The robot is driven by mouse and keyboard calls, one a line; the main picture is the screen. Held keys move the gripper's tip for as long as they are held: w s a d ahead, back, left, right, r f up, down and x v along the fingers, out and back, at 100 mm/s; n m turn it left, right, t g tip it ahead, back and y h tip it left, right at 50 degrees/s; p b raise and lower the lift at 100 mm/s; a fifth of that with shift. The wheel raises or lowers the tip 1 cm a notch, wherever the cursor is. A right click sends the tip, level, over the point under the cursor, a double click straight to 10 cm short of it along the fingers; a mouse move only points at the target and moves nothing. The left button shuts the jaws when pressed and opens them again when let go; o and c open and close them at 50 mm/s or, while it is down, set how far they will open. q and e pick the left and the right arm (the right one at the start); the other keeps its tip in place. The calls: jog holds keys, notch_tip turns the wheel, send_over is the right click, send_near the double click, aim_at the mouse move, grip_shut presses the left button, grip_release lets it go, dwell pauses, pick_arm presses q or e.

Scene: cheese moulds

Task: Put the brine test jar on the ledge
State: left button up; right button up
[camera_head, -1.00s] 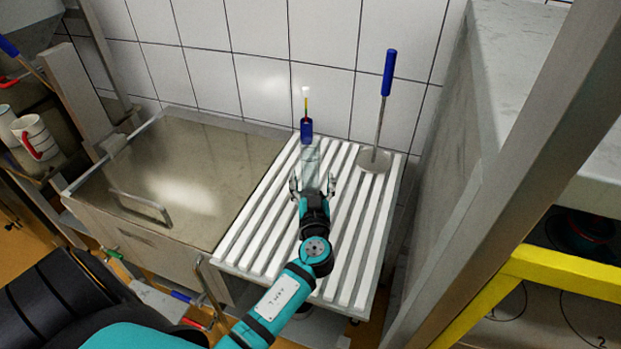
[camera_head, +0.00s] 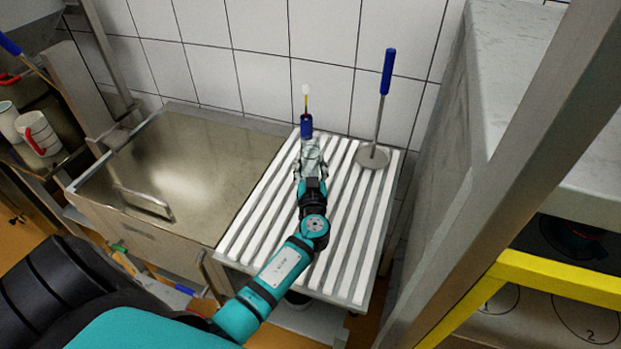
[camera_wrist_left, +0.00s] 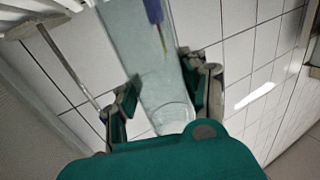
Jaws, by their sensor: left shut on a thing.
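The brine test jar (camera_head: 311,146) is a tall clear glass cylinder above the back part of a white slatted rack. In the left wrist view the jar (camera_wrist_left: 150,85) lies between the two finger pads. My left gripper (camera_head: 311,166) is shut on the jar, and its fingers also show in the left wrist view (camera_wrist_left: 160,98). A blue piece (camera_head: 306,126) with a thin yellow and red stem and a white tip shows at the jar's far end. Whether it sits inside the jar or behind it is unclear. Whether the jar touches the rack is unclear. My right gripper is out of view.
The white slatted rack (camera_head: 262,232) adjoins a steel basin (camera_head: 195,160) on its left. A disc tool with an upright blue handle (camera_head: 388,72) stands at the rack's back right. A tiled wall (camera_head: 260,55) rises behind. A grey block (camera_head: 520,50) with a flat top stands right.

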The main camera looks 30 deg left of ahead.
pick_arm(q)
grip_shut()
